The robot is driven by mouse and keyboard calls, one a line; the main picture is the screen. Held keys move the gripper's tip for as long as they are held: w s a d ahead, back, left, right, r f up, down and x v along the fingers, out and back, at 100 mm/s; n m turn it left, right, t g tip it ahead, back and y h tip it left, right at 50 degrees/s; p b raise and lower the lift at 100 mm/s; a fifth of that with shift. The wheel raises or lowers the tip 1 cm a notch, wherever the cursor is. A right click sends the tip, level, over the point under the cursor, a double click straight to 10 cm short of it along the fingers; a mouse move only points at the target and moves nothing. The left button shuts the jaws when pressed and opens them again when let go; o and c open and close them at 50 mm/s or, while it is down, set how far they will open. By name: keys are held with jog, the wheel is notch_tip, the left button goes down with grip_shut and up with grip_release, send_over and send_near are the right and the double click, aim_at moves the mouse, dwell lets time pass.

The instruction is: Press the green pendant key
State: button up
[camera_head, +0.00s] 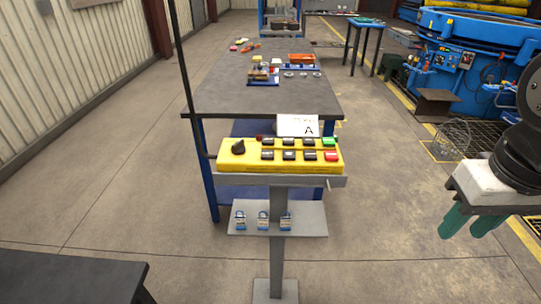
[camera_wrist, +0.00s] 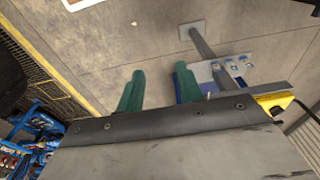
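The yellow pendant box (camera_head: 240,160) lies on a grey stand, with a black knob at its left end and two rows of keys. The green key (camera_head: 329,142) is at the right end of the back row, and a red key (camera_head: 331,156) is in front of it. My gripper (camera_head: 472,222) hangs to the right of the stand, well apart from the pendant, its green fingers pointing down. In the wrist view, the fingers (camera_wrist: 160,88) are spread with an empty gap. A corner of the yellow pendant (camera_wrist: 272,103) shows there, its keys hidden.
The stand's lower shelf (camera_head: 305,222) carries small blue padlocks. A white card marked A (camera_head: 298,125) stands behind the keys. A dark workbench (camera_head: 230,95) with parts is behind the stand. A wire basket (camera_head: 452,140) stands at right. Floor between gripper and stand is clear.

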jog(key=shift+c, duration=0.3)
grip_shut()
dwell(1.3)
